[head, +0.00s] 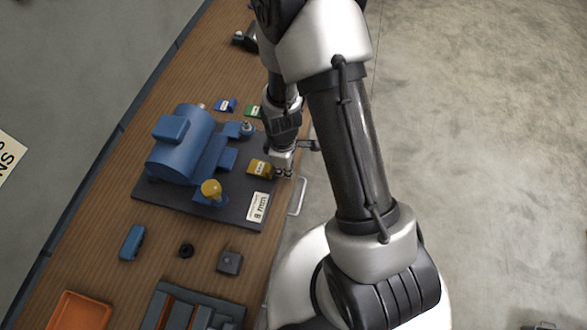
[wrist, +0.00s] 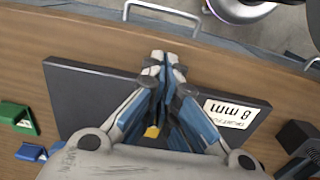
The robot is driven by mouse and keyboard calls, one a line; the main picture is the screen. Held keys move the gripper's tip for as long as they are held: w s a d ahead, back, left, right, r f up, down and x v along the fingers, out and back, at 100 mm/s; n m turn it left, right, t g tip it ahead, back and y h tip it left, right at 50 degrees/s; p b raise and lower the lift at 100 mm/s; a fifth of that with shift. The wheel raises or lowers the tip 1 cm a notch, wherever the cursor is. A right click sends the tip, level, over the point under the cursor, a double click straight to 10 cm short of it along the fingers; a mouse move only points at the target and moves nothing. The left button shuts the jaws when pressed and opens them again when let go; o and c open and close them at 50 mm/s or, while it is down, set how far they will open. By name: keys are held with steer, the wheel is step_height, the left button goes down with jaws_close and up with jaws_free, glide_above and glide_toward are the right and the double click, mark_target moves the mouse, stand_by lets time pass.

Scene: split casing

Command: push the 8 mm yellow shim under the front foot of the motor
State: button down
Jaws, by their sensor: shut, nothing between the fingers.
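The blue motor (head: 178,150) stands on a dark plate (head: 165,195) in the head view. A blue block, perhaps its front foot (head: 228,158), sticks out at its right side. The yellow shim (head: 259,168) lies flat on the plate, apart from that block and to its right. My gripper (head: 284,172) is low over the plate's right edge, just right of the shim; I cannot tell whether it touches. In the wrist view my gripper (wrist: 165,62) is shut and empty, and hides most of the yellow shim (wrist: 152,132).
A white 8 mm label (head: 258,207) lies on the plate. Green (head: 253,111) and blue (head: 226,105) shims lie beyond it. A metal handle (head: 297,196) juts from the table's edge. An orange tray (head: 80,310) is near.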

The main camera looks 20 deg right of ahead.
mark_target(251, 166)
steer(key=shift+w+a, duration=0.2)
steer(key=shift+a, duration=0.05)
steer(key=w+a, duration=0.4)
steer(key=a, duration=0.1)
steer(key=w+a, duration=0.2)
steer(key=a, duration=0.1)
steer(key=shift+a+b, duration=0.15)
steer(key=shift+b, duration=0.25)
steer(key=shift+s, duration=0.1)
